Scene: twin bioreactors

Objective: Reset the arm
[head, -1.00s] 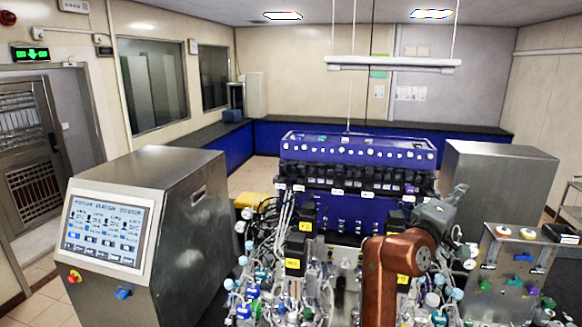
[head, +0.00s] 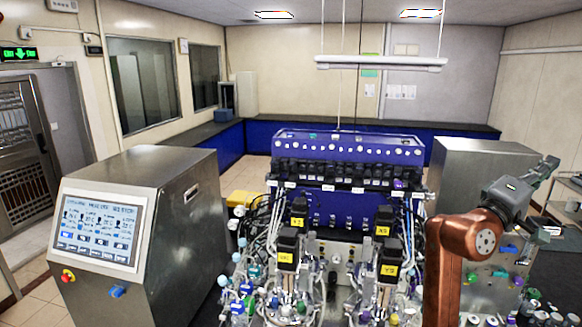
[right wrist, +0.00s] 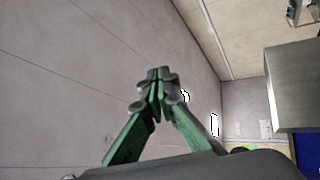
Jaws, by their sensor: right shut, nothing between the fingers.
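My right arm, copper-coloured with a grey wrist, rises at the right of the head view. Its gripper (head: 546,170) points up and to the right, in front of the right steel cabinet and the wall. In the right wrist view the green-sided fingers of the gripper (right wrist: 158,78) meet at their tips with nothing between them. My left gripper is not in view. The twin bioreactors (head: 290,245) stand in the lower middle, with black motor heads, yellow labels and many tubes; my right arm is beside them.
A steel console with a screen (head: 98,230) stands at left. A blue pump unit (head: 345,150) is behind the bioreactors. A steel cabinet (head: 470,160) stands at right, with a panel of coloured knobs in front. A lamp (head: 380,63) hangs above.

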